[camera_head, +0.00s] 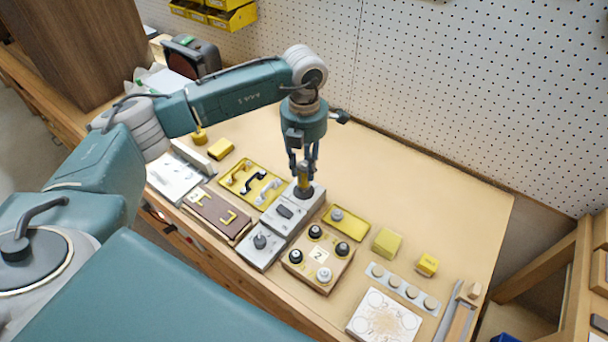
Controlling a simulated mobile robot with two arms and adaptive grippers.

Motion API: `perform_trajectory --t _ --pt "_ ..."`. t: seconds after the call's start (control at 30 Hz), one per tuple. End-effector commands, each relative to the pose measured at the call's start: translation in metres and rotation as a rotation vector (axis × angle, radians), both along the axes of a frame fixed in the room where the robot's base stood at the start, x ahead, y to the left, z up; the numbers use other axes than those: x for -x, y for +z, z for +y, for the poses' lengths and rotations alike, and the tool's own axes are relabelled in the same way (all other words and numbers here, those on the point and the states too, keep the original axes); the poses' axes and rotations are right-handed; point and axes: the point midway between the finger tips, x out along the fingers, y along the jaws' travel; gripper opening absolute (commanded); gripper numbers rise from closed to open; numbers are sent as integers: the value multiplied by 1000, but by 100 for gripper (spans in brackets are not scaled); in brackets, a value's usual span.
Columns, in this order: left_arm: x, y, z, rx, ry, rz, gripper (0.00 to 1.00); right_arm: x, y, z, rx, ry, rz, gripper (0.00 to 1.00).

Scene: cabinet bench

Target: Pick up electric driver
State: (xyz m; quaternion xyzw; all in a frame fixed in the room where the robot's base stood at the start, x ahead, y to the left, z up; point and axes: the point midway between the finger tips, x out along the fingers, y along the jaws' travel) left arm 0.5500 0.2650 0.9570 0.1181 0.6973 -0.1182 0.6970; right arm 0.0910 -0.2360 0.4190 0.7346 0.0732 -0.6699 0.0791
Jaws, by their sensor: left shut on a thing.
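My right gripper is not in view.
A yellow tray with handles (236,190) lies left of the grey block. A wooden board with dark knobs (333,268) lies in front, and a yellow block (386,242) to the right. A pegboard wall (450,90) stands behind. The bench's back right is clear.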

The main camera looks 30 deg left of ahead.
Motion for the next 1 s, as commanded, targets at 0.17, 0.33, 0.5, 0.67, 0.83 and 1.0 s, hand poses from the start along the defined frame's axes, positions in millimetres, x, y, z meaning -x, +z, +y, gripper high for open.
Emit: perform_trajectory --t 0.17,0.33,0.5,0.67,0.83,1.0 --pt "-3 42 0 2 1 -9 0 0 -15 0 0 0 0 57" --pt "-2 85 0 2 -1 -8 0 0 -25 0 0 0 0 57" --pt "-2 121 0 1 2 -6 0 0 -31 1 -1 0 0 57" --pt "-1 148 0 -1 2 -3 0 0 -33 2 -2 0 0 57" --pt "-1 161 0 0 2 -2 0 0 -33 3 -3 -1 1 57" --pt "0 166 0 0 1 -1 0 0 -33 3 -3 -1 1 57"
